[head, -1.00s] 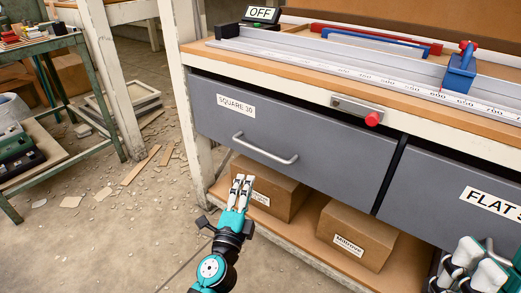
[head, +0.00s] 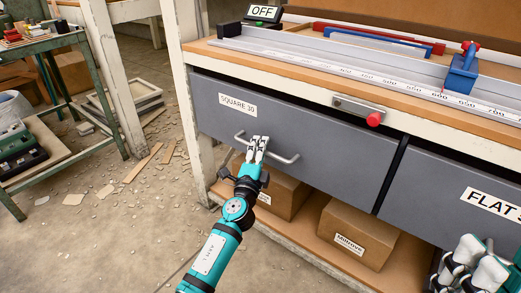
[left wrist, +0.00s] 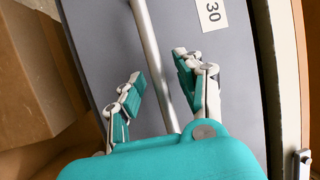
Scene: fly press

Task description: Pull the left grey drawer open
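The left grey drawer (head: 330,158) is shut under the bench top and bears a label "SQUARE 30". Its metal bar handle (head: 285,158) runs across the front. My left gripper (head: 258,142) is at the handle in the head view. In the left wrist view the two fingers (left wrist: 156,78) are apart, with the handle bar (left wrist: 152,55) running between them. No clear contact shows. My right gripper (head: 478,260) is at the lower right corner, in front of the right drawer (head: 455,195); whether it is open is unclear.
Cardboard boxes (head: 350,235) stand on the shelf (head: 310,243) below the drawer. A red knob (head: 374,119) sticks out on the bench edge above. A green metal table (head: 85,75) stands at the left. The floor in front is clear except for scraps.

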